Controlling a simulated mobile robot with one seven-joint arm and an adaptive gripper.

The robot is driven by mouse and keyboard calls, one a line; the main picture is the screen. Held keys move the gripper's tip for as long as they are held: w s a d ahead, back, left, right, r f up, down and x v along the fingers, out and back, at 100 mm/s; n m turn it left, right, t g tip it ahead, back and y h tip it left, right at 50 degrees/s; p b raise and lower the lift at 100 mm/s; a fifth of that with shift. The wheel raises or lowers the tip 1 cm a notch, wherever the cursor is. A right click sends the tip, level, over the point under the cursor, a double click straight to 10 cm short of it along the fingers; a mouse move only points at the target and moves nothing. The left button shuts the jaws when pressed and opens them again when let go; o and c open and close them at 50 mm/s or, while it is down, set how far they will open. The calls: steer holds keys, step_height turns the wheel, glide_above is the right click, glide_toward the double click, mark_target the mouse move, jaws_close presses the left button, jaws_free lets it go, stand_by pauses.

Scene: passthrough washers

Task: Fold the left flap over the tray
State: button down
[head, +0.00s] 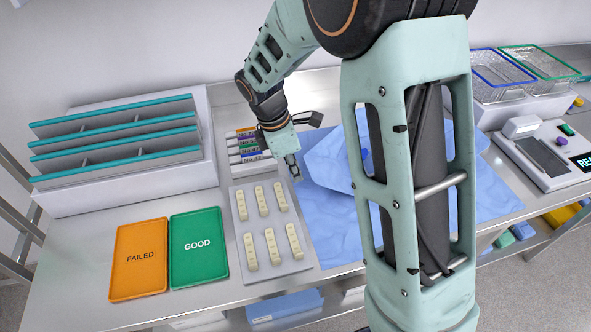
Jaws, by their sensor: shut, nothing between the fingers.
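A blue wrap sheet (325,222) lies spread on the steel table, right of the grey board. A lighter raised fold of the wrap (328,158) stands at its upper left, and I cannot tell whether it is the left flap. The wrap's middle is hidden behind my arm, and no tray shows clearly on it. My gripper (296,174) is shut and empty, pointing down close to the left edge of the raised fold. I cannot tell whether it touches the wrap.
A grey board (275,268) with several cream strips lies left of the wrap. Orange FAILED (139,280) and green GOOD (199,270) trays lie further left. A tiered rack (125,175) stands behind them. Wire baskets (500,75) and a device with a display (548,158) stand right.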

mark_target(310, 169)
steer(key=shift+w+d+r+p, duration=0.1)
steer(key=shift+d+r+p, duration=0.15)
steer(key=shift+d, duration=0.3)
steer(key=shift+w+d+r+p, duration=0.1)
steer(key=shift+d+p, duration=0.1)
steer(key=shift+d, duration=0.4)
steer(key=shift+w+d+r+p, duration=0.1)
steer(key=shift+d+r+p, duration=0.15)
steer(key=shift+d, duration=0.3)
steer(key=shift+w+d+r+p, duration=1.1)
steer(key=shift+d+p, duration=0.85)
steer(key=shift+d, duration=3.25)
steer(key=p+v, duration=0.4)
steer(key=v, duration=0.2)
steer(key=shift+a+p, duration=0.3)
steer(key=shift+p, duration=0.1)
steer(key=shift+r, duration=0.1)
